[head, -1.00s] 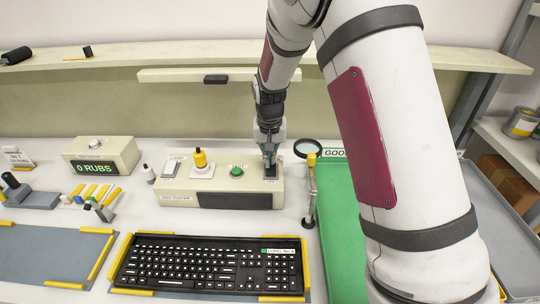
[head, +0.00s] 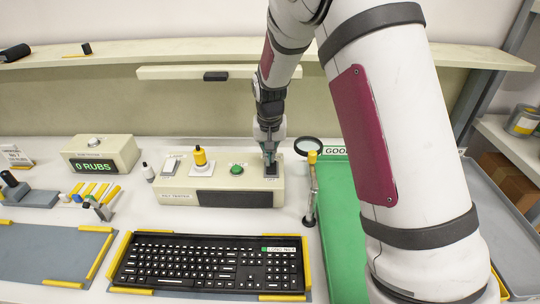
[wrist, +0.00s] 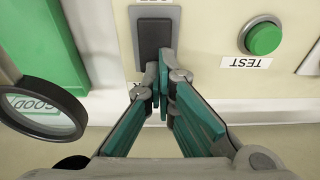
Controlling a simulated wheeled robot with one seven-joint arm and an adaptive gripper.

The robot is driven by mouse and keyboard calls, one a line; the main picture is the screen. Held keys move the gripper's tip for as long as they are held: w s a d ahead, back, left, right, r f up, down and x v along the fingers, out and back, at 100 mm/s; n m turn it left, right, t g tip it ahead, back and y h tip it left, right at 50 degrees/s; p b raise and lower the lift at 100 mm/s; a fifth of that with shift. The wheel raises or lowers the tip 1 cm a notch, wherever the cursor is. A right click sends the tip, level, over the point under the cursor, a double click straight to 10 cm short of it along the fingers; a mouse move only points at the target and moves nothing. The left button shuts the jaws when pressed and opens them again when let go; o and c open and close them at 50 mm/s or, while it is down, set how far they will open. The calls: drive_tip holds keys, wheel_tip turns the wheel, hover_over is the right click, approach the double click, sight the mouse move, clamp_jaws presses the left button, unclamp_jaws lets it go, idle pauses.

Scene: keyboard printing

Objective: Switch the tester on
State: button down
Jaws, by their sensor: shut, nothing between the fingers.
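The tester (head: 180,193) is a cream box at the back of the bench with a dark, blank display (head: 233,197). Its green TEST button (head: 236,170) sits left of my gripper and also shows in the wrist view (wrist: 264,38). My gripper (head: 270,163) points down over that end, fingers shut and empty. In the wrist view the fingertips (wrist: 163,75) are at the lower right edge of the switch and cover part of it. I cannot tell whether they touch it.
A black keyboard (head: 205,265) lies in front of the tester between yellow strips. A magnifier (head: 308,146) on a stand and a green mat (head: 343,230) are to the right. A counter box (head: 103,153) reads 0 RUBS.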

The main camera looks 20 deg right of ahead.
sight(271, 170)
drive_tip(key=shift+d+f, duration=0.3)
drive_tip(key=shift+f, duration=0.15)
drive_tip(key=shift+w+f, duration=0.15)
drive_tip(key=shift+w, duration=0.05)
drive_tip(key=shift+s, duration=0.15)
drive_tip(key=shift+s+a+p, duration=0.4)
drive_tip(key=shift+s+p, duration=0.1)
drive_tip(key=shift+s, duration=0.25)
drive_tip(key=shift+r, duration=0.25)
wheel_tip(271, 170, up, 14)
drive_tip(key=s+p, duration=0.1)
drive_tip(key=shift+s+a+r, duration=0.15)
drive_tip(key=shift+s+a, duration=0.15)
drive_tip(key=shift+s, duration=0.05)
drive_tip(key=shift+r+p, duration=0.15)
drive_tip(key=shift+p, duration=0.3)
drive_tip(key=shift+w+r+p, duration=0.15)
drive_tip(key=shift+r+p, duration=0.1)
drive_tip(key=shift+p, duration=0.65)
